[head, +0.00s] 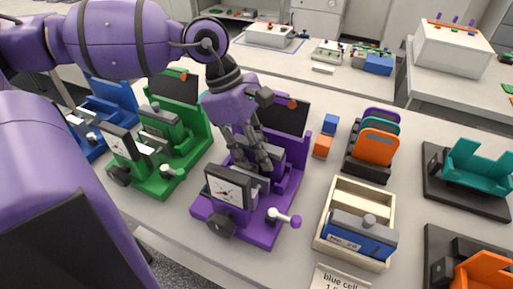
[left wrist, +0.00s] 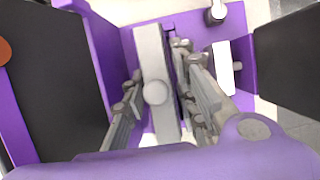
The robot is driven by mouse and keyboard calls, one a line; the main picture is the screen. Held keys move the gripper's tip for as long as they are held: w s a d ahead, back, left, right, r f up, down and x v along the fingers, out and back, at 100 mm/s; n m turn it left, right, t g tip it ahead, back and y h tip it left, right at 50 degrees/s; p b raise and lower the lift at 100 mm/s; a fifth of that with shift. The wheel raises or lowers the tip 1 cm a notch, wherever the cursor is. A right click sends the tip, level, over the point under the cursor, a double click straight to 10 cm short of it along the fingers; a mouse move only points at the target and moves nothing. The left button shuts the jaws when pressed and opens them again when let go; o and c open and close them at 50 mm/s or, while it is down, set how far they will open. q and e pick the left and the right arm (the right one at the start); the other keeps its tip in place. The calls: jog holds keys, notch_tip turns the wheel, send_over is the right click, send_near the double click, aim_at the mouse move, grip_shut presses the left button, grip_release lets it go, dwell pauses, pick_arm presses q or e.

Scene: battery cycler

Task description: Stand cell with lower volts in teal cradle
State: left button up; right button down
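My left gripper (head: 250,155) reaches down into the purple cycler (head: 285,185). In the left wrist view, its fingers (left wrist: 165,95) stand on both sides of a grey bar with a round knob (left wrist: 155,92), which looks like a cell's top. Whether they press on it I cannot tell. The cycler's dial (head: 229,190) has a needle too small to read. A blue cell (head: 358,236) with a grey top and knob lies in a wooden tray (head: 322,225). A card (head: 338,281) in front reads "blue cell", its number cut off. The teal cradle (head: 480,165) is empty on a black base.
A green cycler (head: 165,130) and a blue cycler (head: 100,112) stand left of the purple one. An orange cradle (head: 485,272) sits front right. A rack with orange, teal and purple plates (head: 375,143) and small blue and orange blocks (head: 322,146) stand behind the tray.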

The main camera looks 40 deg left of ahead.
aim_at(258, 135)
pick_arm(q)
grip_shut()
pick_arm(e)
jog(key=shift+s+f, duration=0.1)
jog(key=shift+s, duration=0.05)
pick_arm(q)
jog(key=shift+r, duration=0.1)
